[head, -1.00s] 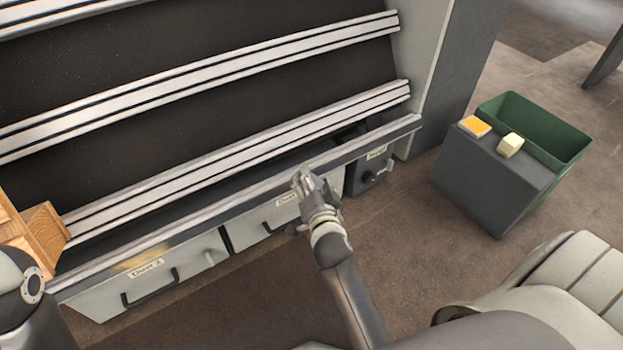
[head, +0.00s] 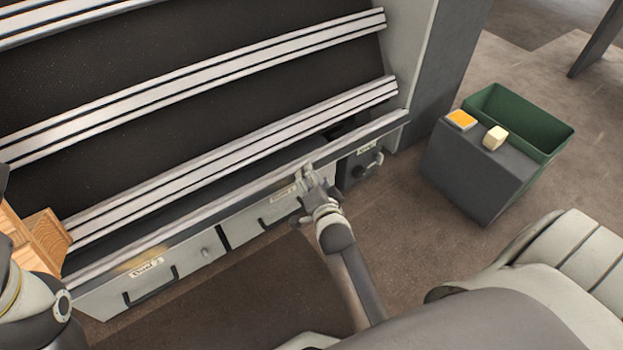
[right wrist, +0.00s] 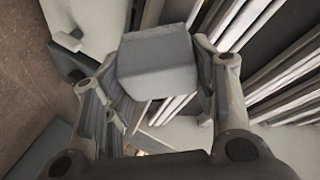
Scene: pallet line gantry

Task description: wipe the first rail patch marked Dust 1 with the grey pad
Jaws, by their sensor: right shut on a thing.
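My right gripper (head: 309,174) is shut on the grey pad (right wrist: 158,65), which shows between its fingers in the right wrist view. In the head view the gripper is at the lower front rail (head: 235,200), just right of a small, blurred label (head: 283,193) on a drawer front. I cannot tell whether the pad touches the rail, and any dust patch under it is hidden. A yellowish smear (head: 130,263) lies on the rail further left, above the label Dust 2 (head: 146,268). My left arm shows at the left edge, its gripper out of view.
A wooden box (head: 45,238) stands at the rail's left end. A grey stand (head: 480,175) with an orange-topped block (head: 461,119) and a cream block (head: 495,138) is on the right, beside a green bin (head: 525,118). Bare floor lies between.

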